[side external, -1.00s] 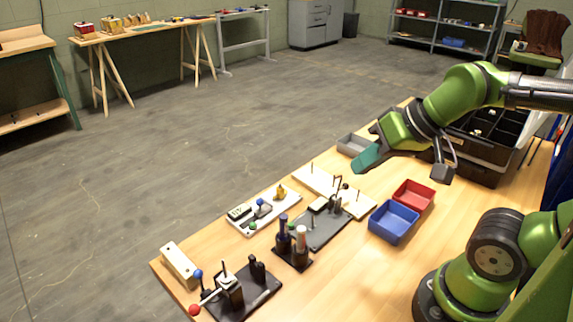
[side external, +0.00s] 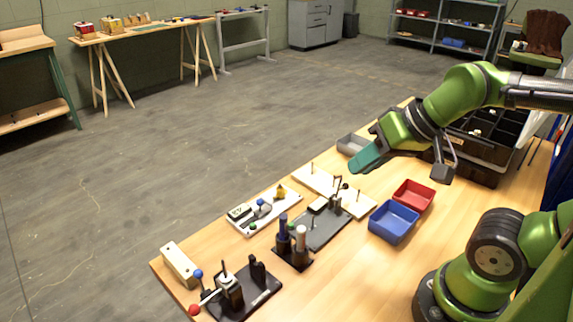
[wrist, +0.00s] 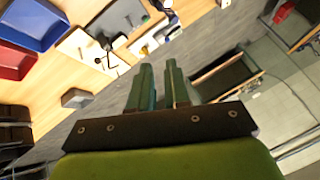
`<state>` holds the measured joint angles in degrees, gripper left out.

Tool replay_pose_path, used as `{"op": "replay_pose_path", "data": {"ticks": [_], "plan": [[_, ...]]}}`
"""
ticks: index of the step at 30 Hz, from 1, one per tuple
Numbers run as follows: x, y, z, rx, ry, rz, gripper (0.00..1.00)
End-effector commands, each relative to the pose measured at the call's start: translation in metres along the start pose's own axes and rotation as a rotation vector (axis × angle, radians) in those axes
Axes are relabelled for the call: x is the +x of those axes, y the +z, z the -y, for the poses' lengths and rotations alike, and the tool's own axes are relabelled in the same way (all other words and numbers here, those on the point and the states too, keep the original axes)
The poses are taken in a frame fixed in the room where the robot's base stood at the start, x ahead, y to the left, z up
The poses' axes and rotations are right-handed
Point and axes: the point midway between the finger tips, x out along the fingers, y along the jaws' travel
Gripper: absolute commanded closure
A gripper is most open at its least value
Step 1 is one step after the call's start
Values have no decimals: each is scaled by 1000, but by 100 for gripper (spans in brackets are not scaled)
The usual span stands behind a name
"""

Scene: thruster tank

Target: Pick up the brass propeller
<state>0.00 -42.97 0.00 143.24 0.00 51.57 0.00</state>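My gripper (side external: 364,160) is high over the back of the wooden table, with teal fingers pointing down and to the left. In the wrist view the two fingers (wrist: 159,72) stand a little apart with nothing between them. A small yellow-gold piece (side external: 280,192) sits on a white board (side external: 262,212) on the table, well away from my gripper. It is too small to tell whether it is the brass propeller. No other clear propeller shape shows in either view.
A grey tray (side external: 352,145) is behind. Dark fixtures with upright posts (side external: 320,228), a tube holder (side external: 293,253) and a light wooden block (side external: 179,265) crowd the near left.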

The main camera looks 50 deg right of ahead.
Motion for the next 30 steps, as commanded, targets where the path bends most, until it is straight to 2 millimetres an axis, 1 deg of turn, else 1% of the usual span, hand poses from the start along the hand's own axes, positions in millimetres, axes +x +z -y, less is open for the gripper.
{"op": "replay_pose_path", "data": {"ticks": [1,6,14,16,19,20,23,26,29,30], "plan": [[0,0,0,0,0,0,76],[0,0,0,0,0,0,49],[0,0,0,0,0,1,48],[4,1,-1,4,7,16,48],[16,0,-4,14,29,64,48],[20,-4,-4,16,38,78,48],[35,-26,-1,14,73,136,48],[53,-53,2,-11,114,203,48],[75,-79,3,-47,152,273,48],[85,-90,3,-63,167,301,48]]}}
